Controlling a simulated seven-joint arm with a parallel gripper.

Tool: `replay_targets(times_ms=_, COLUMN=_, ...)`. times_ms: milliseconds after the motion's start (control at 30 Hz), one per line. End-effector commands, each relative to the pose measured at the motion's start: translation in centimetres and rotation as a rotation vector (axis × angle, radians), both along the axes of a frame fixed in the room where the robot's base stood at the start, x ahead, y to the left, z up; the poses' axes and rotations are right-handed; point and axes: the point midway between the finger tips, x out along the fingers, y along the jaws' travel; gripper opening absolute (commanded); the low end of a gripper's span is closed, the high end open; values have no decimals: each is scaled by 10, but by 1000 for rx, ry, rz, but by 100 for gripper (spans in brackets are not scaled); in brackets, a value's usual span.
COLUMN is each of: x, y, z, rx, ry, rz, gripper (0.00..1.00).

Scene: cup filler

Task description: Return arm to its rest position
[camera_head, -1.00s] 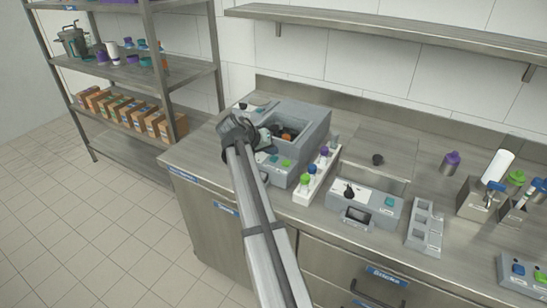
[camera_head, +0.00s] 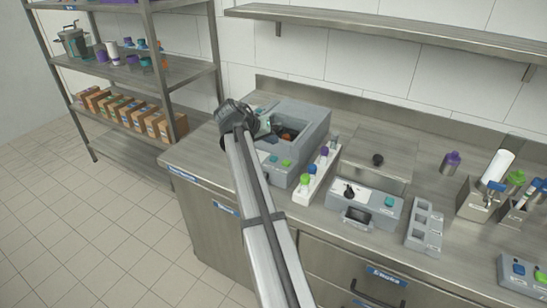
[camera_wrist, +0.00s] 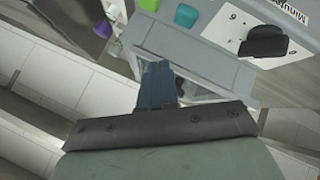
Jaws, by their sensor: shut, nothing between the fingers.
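My gripper (camera_wrist: 158,78) shows in the wrist view with its dark blue fingers together and nothing between them. In the head view my arm reaches up from the bottom, and the gripper end (camera_head: 264,127) is mostly hidden behind my wrist, over the left side of the grey machine with an open basin (camera_head: 312,128). In the wrist view the fingers point toward the front of a grey machine with a green button (camera_wrist: 186,15) and a black knob (camera_wrist: 264,42). The fingers appear apart from it.
On the counter are a white rack (camera_head: 312,186) with coloured caps, a grey control box (camera_head: 378,207), a grey empty holder (camera_head: 424,226) and a purple-capped bottle (camera_head: 450,163). Shelving (camera_head: 130,78) stands at the left. A wall shelf (camera_head: 400,31) hangs above. The floor at left is clear.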

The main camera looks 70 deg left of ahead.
Motion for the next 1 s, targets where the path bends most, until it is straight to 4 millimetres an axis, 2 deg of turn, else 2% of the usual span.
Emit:
replay_targets(times_ms=267, x=0, y=0, z=19, rx=1, ry=0, rz=1, gripper=0)
replay_targets(times_ms=800, x=-1, y=0, z=19, rx=2, ry=2, rz=1, gripper=0)
replay_targets(times_ms=933, x=-17, y=4, z=10, rx=49, ry=49, rz=16, gripper=0)
replay_targets(times_ms=1000, x=-38, y=8, z=-2, rx=110, ry=116, rz=33, gripper=0)
